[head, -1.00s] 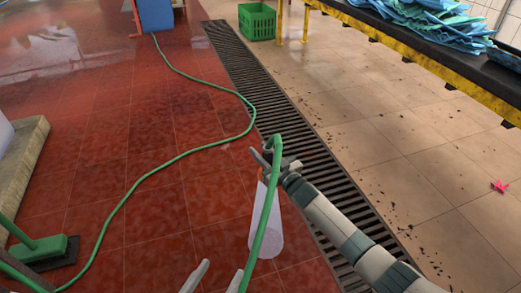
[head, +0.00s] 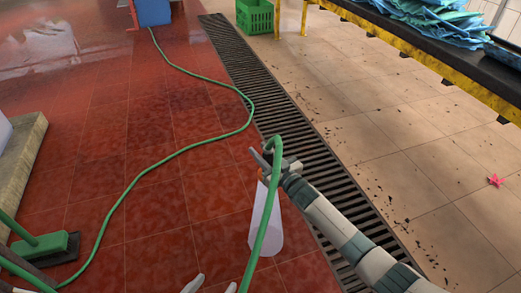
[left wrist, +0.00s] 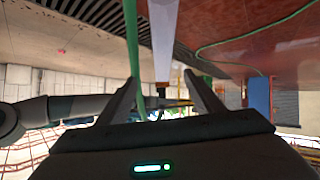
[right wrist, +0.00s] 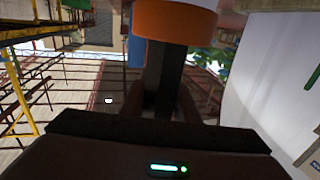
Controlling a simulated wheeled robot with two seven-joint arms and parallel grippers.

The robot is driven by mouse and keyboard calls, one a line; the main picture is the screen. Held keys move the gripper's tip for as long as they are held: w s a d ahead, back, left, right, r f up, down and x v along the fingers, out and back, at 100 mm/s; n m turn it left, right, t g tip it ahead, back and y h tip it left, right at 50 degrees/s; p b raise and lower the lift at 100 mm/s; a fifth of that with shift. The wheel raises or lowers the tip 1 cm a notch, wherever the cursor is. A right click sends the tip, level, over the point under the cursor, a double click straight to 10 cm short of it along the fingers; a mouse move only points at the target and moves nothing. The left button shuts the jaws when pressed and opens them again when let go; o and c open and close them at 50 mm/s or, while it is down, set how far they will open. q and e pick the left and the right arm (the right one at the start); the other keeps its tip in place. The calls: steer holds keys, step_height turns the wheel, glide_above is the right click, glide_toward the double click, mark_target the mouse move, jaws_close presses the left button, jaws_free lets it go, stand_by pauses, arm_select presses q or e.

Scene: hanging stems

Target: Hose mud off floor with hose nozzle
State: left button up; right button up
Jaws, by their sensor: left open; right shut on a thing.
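My right gripper (head: 273,167) is shut on the hose nozzle, held above the floor near the drain. In the right wrist view the nozzle's dark grip (right wrist: 165,75) is between the fingers, below an orange ring (right wrist: 175,20). A pale, see-through column (head: 266,222) hangs below the nozzle; I cannot tell whether it is water. The green hose (head: 263,225) loops up to the nozzle. My left gripper (head: 214,283) is open at the bottom edge, beside the hose; it also shows in the left wrist view (left wrist: 163,88). Dark mud specks (head: 403,222) lie on the tan floor.
A slatted drain (head: 262,90) divides the red tiles (head: 160,210) from the tan floor. More hose (head: 165,160) lies across the red tiles. A green brush (head: 45,247) is at left. A green crate (head: 255,16) and yellow-framed table (head: 430,50) stand right. A pink starfish-like thing (head: 495,181) lies on tan floor.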

steer(key=shift+s+d+r+p, duration=0.1)
steer(key=shift+s+d+p, duration=0.05)
steer(key=shift+s+p, duration=0.35)
steer(key=shift+s+d+p, duration=0.2)
steer(key=shift+s+p, duration=0.1)
steer(key=shift+s, duration=0.15)
steer(key=shift+s+d+p, duration=0.3)
steer(key=shift+s+p, duration=0.4)
steer(key=shift+s, duration=0.25)
steer(key=shift+s+d+p, duration=0.25)
steer(key=shift+s+p, duration=0.45)
steer(key=shift+s, duration=0.2)
arm_select(q)
steer(key=s+a+f+g+y+p, duration=0.4)
steer(key=s+a+g, duration=0.4)
steer(key=a, duration=0.2)
steer(key=shift+s+a+f+n, duration=0.3)
steer(key=shift+s+f, duration=0.1)
steer(key=shift+f, duration=0.3)
arm_select(e)
steer(key=s+d, duration=0.2)
steer(key=s, duration=0.5)
steer(key=shift+d, duration=0.15)
arm_select(q)
steer(key=shift+f, duration=0.1)
arm_select(e)
steer(key=shift+s, duration=0.2)
